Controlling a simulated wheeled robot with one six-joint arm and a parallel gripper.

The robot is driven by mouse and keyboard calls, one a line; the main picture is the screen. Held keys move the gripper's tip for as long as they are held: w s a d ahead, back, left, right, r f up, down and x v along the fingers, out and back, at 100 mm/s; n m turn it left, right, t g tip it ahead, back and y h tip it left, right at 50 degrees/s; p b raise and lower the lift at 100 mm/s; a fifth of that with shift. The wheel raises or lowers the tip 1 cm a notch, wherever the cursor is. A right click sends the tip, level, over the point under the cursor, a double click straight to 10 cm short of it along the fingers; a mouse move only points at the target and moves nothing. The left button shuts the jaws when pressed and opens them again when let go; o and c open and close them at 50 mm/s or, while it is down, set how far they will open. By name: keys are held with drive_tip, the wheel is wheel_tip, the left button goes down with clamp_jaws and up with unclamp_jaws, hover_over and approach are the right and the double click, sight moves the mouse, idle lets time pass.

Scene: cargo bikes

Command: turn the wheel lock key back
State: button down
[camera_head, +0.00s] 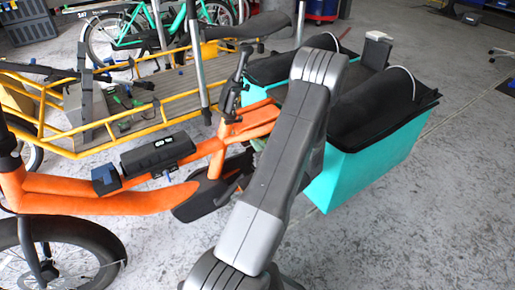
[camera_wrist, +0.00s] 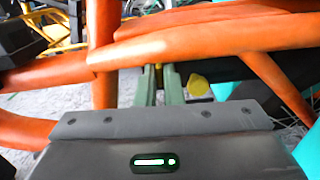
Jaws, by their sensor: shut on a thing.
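In the wrist view, my gripper (camera_wrist: 158,76) reaches in under the orange tubes of the bike (camera_wrist: 210,38). Its two greenish fingers are close together, shut on a small yellowish-brown thing (camera_wrist: 158,68), which looks like the wheel lock key. Most of it is hidden between the fingertips, so its turn angle cannot be read. A rounded yellow part (camera_wrist: 198,85) is just right of the fingers; I cannot tell what it is. In the head view, my grey arm crosses in front of the orange bike (camera_head: 100,190) and hides the gripper and the lock.
A teal cargo box (camera_head: 370,155) with a black cover stands at the right of the orange bike. A dark battery (camera_head: 158,155) sits on the orange frame. A yellow cargo bike (camera_head: 100,140) stands behind.

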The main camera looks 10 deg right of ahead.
drive_tip(key=shift+n, duration=0.4)
drive_tip(key=c, duration=1.6)
unclamp_jaws()
drive_tip(key=shift+o, duration=0.2)
drive_tip(key=p+v, duration=0.2)
drive_tip(key=v, duration=1.2)
drive_tip(key=shift+w, duration=0.15)
drive_tip(key=b+x, duration=0.2)
drive_tip(key=x, duration=1.1)
drive_tip(key=shift+w+a, duration=0.15)
drive_tip(key=shift+w, duration=0.15)
drive_tip(key=shift+s, duration=0.1)
